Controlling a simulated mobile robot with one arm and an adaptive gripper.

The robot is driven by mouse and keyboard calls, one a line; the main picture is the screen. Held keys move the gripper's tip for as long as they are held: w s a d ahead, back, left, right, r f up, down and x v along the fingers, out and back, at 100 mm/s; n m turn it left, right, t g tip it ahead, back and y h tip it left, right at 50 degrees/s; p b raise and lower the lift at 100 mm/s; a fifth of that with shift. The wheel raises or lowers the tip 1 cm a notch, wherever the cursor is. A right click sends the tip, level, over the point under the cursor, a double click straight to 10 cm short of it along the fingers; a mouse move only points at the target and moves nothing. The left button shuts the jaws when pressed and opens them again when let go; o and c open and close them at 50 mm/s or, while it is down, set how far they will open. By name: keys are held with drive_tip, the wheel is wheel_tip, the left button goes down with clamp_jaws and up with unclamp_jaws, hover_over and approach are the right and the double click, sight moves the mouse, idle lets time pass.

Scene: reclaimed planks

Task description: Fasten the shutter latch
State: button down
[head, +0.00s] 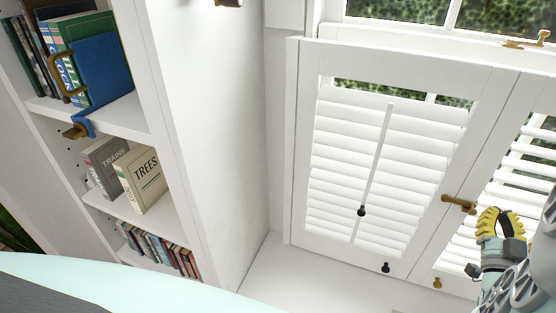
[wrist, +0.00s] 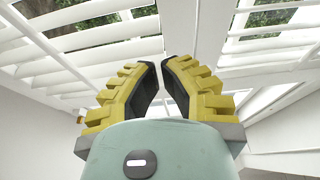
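A small brass latch (head: 458,202) sits at the seam between the left shutter panel (head: 300,140) and the right shutter panel (head: 492,130). Its bar lies roughly crosswise, tilted slightly; I cannot tell whether it engages a catch. My gripper (head: 497,212), with yellow ridged fingers and black pads, is just right of and slightly below the latch in the head view, apart from it in the picture. In the wrist view the fingertips (wrist: 160,66) are close together with a narrow, empty gap between them. The latch cannot be made out in the wrist view.
A white bookcase (head: 205,110) with several books stands at left. A tilt rod (head: 377,160) with a dark knob hangs on the left louvers. Small knobs (head: 437,282) sit low on the panels. Another brass fitting (head: 526,41) is on the upper rail.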

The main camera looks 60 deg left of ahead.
drive_tip(key=b+v, duration=0.1)
drive_tip(key=v, duration=0.3)
drive_tip(key=shift+s+a, duration=0.1)
drive_tip(key=shift+a, duration=0.1)
drive_tip(key=shift+r, duration=0.2)
